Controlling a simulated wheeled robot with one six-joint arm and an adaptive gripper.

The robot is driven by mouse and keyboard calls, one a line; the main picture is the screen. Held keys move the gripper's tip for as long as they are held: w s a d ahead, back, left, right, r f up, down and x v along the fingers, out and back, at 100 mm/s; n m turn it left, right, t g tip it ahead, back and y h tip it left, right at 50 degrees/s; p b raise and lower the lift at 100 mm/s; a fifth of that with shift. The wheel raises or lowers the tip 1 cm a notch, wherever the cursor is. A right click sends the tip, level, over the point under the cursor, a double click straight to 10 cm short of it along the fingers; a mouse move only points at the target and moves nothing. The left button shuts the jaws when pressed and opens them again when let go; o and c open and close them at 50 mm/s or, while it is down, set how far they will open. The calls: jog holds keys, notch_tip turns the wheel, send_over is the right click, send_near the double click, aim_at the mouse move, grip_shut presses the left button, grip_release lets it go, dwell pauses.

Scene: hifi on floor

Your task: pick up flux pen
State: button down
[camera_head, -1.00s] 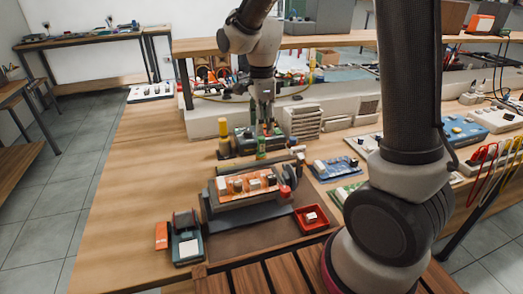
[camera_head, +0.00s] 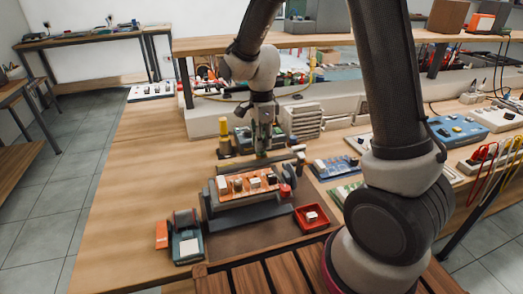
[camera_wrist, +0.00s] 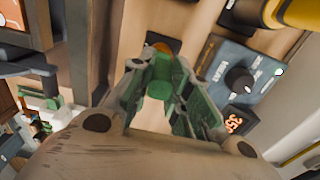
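In the head view my gripper (camera_head: 263,150) is low over the bench, behind the grey vise-like fixture, and hides most of the green item.
The grey fixture (camera_head: 247,213) holding an orange board stands just in front of my gripper. A yellow-topped bottle (camera_head: 224,135) is close on the left. A red tray (camera_head: 311,217) lies at front right.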

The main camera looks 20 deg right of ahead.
notch_tip(320, 180, up, 10)
jog(key=shift+r, duration=0.1)
dwell(0.5)
